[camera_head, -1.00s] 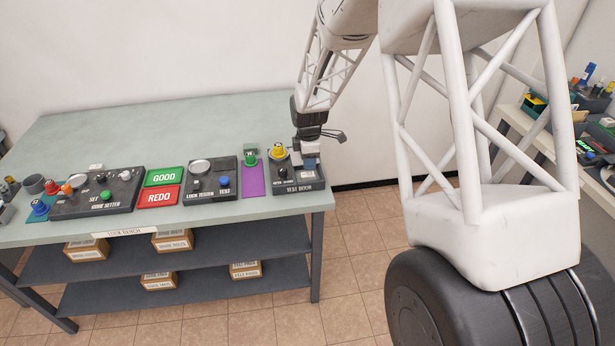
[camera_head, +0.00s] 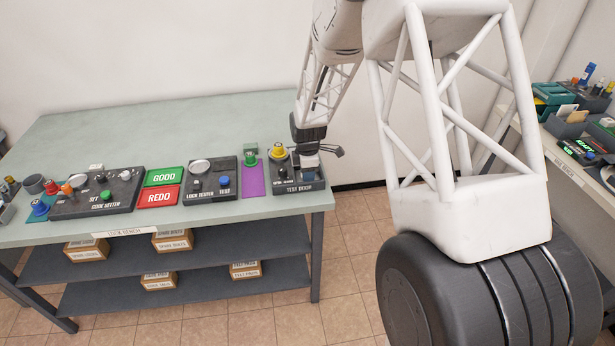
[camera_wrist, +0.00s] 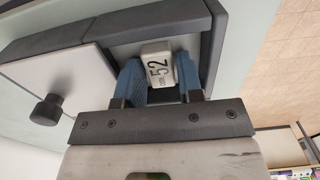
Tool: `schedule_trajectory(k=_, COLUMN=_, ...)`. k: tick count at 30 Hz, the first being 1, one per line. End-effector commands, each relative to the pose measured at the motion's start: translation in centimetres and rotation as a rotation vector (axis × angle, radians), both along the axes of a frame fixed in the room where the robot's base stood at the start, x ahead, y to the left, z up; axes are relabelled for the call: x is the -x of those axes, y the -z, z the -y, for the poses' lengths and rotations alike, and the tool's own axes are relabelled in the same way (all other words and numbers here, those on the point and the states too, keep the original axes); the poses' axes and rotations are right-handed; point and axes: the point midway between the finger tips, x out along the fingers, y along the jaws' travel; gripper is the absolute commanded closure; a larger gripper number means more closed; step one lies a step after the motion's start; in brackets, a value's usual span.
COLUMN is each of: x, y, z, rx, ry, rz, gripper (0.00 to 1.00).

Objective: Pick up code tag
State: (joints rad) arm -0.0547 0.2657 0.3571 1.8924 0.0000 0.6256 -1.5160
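The code tag is a small white block with "CODE 52" on it, and in the wrist view the tag (camera_wrist: 159,69) lies in the dark recess of the test door unit (camera_wrist: 112,38). My gripper (camera_wrist: 160,80) has its two blue fingers apart, one on each side of the tag. The gaps are small, and I cannot tell whether either finger touches it. In the head view my gripper (camera_head: 309,163) is down at the test door unit (camera_head: 300,187) at the right end of the bench, and it hides the tag there.
The lock bench (camera_head: 120,125) also holds the code setter (camera_head: 98,200), the green GOOD pad (camera_head: 164,177), the red REDO pad (camera_head: 158,196), the lock tester (camera_head: 208,186) and a purple mat (camera_head: 253,180). A door panel with a black knob (camera_wrist: 47,109) is beside the recess.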

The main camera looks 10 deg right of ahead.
Motion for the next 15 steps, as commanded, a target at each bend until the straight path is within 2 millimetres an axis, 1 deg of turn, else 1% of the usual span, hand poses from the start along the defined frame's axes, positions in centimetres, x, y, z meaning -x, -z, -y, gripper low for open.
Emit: schedule_trajectory(k=15, x=0.01, y=0.02, z=0.00, rx=0.000, ry=0.000, rz=-0.001, gripper=0.66)
